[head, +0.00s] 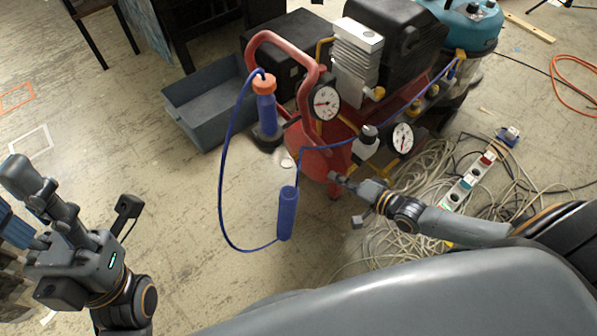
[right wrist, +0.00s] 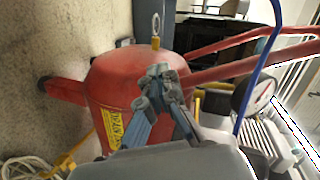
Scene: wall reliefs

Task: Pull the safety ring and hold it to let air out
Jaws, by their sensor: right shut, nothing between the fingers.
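The safety ring (right wrist: 155,24) is a small pale metal loop on a brass fitting at the end of the red compressor tank (right wrist: 112,75). In the head view the ring (head: 287,162) shows small beside the red tank (head: 318,160). My right gripper (head: 338,179) is shut and empty in front of the tank, to the right of the ring and apart from it. In the right wrist view its fingertips (right wrist: 160,76) meet in front of the tank, below the ring. My left gripper (head: 38,190) is far left, over the floor, away from the compressor; its opening is unclear.
A blue hose (head: 223,180) loops in front of the tank, with a blue handle (head: 287,212) hanging from it. Two gauges (head: 326,102) and the red handle (head: 278,38) stand close by. Cables (head: 430,165) and a power strip (head: 468,182) lie right. A grey bin (head: 205,105) is behind.

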